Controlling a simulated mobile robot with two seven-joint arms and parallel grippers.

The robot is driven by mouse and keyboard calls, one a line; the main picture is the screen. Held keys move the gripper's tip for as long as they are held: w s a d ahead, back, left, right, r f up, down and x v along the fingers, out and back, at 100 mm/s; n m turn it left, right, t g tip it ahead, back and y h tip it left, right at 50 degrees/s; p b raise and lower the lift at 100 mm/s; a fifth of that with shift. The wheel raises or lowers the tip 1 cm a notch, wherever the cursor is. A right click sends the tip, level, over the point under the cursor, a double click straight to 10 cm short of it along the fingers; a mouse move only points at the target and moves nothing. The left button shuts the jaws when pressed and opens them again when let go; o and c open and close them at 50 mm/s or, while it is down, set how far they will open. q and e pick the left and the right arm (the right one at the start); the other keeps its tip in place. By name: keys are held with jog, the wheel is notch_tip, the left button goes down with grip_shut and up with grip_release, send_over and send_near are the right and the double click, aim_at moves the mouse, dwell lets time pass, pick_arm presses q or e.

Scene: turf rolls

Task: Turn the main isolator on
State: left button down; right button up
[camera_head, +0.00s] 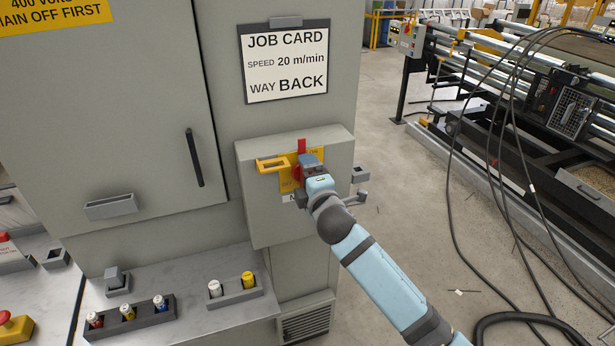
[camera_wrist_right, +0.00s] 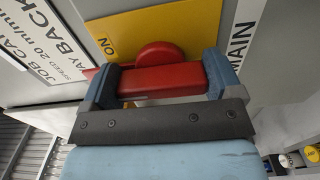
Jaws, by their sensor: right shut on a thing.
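The main isolator is a grey box (camera_head: 258,212) on the cabinet front, with a yellow plate (camera_head: 287,184) and a red rotary handle (camera_head: 296,172). My right gripper (camera_head: 308,170) covers much of the handle in the head view. In the right wrist view the red handle (camera_wrist_right: 160,80) lies between the two blue-grey fingers of my right gripper (camera_wrist_right: 160,84), which is shut on it. A round red hub (camera_wrist_right: 160,53) shows behind the handle. The yellow plate (camera_wrist_right: 150,28) carries the word ON near the left finger. My left gripper is not in view.
A job card (camera_head: 287,62) hangs above the box. Coloured plugs (camera_head: 127,313) stand on the ledge below. Black cables (camera_head: 452,185) hang at the right.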

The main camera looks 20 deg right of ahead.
jog(key=shift+f, duration=0.1)
dwell(0.3)
jog(key=o, duration=0.7)
jog(key=shift+o, duration=0.2)
jog(key=s+b, duration=0.2)
jog(key=s, duration=1.2)
jog(key=shift+d, duration=0.2)
jog(key=s+f+m+g+y+p, duration=0.1)
jog(key=s+f+m+g, duration=0.2)
jog(key=s+f+m, duration=0.4)
jog(key=s+f+m+g+y+p, duration=0.1)
jog(key=s+f+m+g, duration=0.3)
jog(key=s+f+m, duration=0.4)
jog(key=s+f+p, duration=0.1)
jog(key=s+f, duration=0.5)
jog(key=f, duration=0.7)
jog(key=shift+s+a+f+y, duration=0.2)
jog(key=shift+a+f+y, duration=0.05)
jog(key=shift+f+y, duration=0.05)
